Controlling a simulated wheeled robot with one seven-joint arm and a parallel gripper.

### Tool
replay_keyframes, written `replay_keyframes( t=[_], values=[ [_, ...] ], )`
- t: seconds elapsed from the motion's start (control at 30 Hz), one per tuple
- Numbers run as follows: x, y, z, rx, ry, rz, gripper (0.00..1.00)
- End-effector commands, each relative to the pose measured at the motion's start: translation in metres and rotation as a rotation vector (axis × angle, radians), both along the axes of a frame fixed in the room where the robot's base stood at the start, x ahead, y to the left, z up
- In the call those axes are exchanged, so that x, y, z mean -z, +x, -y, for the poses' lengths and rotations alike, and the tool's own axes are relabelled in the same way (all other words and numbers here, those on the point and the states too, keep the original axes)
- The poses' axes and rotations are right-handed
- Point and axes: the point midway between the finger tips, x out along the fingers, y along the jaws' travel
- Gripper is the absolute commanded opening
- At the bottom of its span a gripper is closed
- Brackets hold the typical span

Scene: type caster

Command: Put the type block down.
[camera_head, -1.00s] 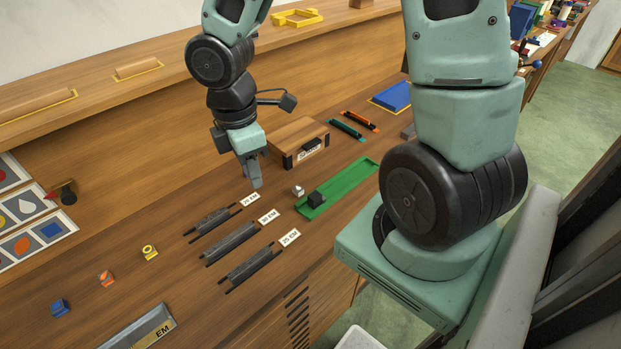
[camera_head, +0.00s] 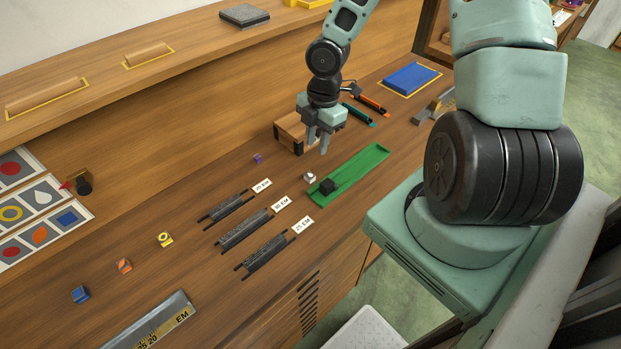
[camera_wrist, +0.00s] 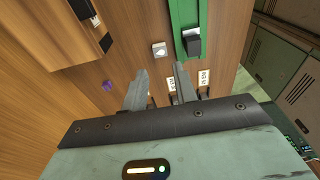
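A small purple block (camera_head: 257,158) rests on the bench left of the wooden box; it also shows in the wrist view (camera_wrist: 107,86). A white block (camera_head: 310,178) with a dark mark sits left of the green tray (camera_head: 361,165), and it shows in the wrist view (camera_wrist: 159,49). Yellow (camera_head: 165,239), orange (camera_head: 124,265) and blue (camera_head: 80,294) blocks stand in a spaced row at the near left. My gripper (camera_head: 317,148) is raised above the bench by the box. Its fingers are apart with nothing between them in the wrist view (camera_wrist: 160,68).
A black block (camera_head: 328,186) sits in the green tray's near end. Three dark labelled racks (camera_head: 245,230) lie mid-bench. The wooden box (camera_head: 290,130) stands close to my gripper. A stamp-like tool (camera_head: 83,184) is beside picture cards (camera_head: 40,205). Bench between the racks and coloured blocks is clear.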

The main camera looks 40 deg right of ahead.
Motion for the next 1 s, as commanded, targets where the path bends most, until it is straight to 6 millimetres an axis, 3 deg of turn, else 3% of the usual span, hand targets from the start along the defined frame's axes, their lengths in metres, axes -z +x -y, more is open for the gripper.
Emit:
replay_keyframes(
  t=[0.03, 0.2, 0.47, 0.8, 1.0],
  values=[
    [0.013, 0.0, -0.003, -0.004, 0.001, -0.004, 0.29],
    [0.038, 0.0, -0.005, -0.001, 0.0, -0.001, 0.29],
    [0.053, 0.0, -0.009, -0.001, -0.001, -0.001, 0.29],
    [0.093, 0.001, -0.02, 0.0, -0.001, -0.002, 0.29],
    [0.096, 0.001, -0.02, 0.001, -0.001, 0.0, 0.29]
  ],
)
